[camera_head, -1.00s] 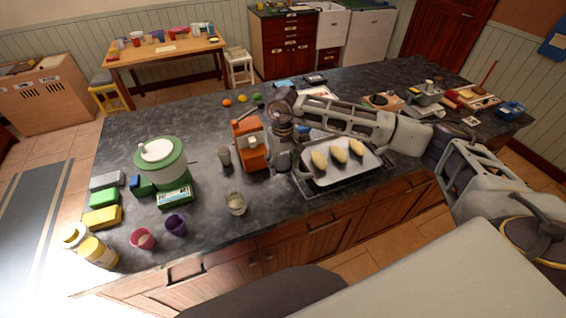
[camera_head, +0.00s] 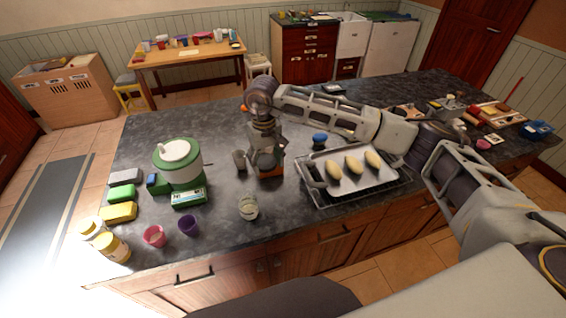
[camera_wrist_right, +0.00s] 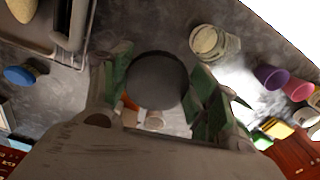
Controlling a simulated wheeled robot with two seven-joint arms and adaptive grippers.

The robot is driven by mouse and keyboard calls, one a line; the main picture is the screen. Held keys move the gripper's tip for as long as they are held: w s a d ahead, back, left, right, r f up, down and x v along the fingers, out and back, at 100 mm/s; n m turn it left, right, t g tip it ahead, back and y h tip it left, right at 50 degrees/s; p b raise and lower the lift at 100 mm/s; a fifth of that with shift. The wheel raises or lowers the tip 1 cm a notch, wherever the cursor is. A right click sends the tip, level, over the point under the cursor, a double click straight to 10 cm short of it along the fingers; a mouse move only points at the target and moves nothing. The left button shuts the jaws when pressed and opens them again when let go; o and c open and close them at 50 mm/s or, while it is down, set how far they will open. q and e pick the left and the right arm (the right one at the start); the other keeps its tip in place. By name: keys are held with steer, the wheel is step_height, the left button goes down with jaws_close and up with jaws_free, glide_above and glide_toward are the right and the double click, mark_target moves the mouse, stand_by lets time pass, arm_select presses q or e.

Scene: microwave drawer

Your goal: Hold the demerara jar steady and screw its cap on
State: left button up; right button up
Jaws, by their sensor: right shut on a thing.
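My right gripper (camera_head: 266,165) is above the counter, in front of the orange appliance. In the right wrist view its green-padded fingers (camera_wrist_right: 158,92) are shut on a dark round disc, which looks like a cap (camera_wrist_right: 158,78). A small open glass jar with pale contents (camera_head: 248,208) stands upright on the counter near the front edge, apart from the gripper. It also shows in the right wrist view (camera_wrist_right: 209,42). I cannot read a label to tell whether it is the demerara jar. My left gripper is not in view.
A baking tray with pale loaves (camera_head: 382,184) lies right of the gripper. A blue-lidded item (camera_head: 319,139) stands behind it. A green-and-white machine (camera_head: 181,163) and purple (camera_head: 189,225) and pink (camera_head: 154,236) cups stand left.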

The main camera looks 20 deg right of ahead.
mark_target(248, 205)
steer(key=s+a+r+n, duration=0.1)
steer(key=s+a+n, duration=0.1)
steer(key=s+a, duration=0.4)
steer(key=shift+a+r, duration=0.35)
steer(key=shift+a, duration=0.5)
steer(key=shift+w+f, duration=0.1)
steer(key=shift+f, duration=1.9)
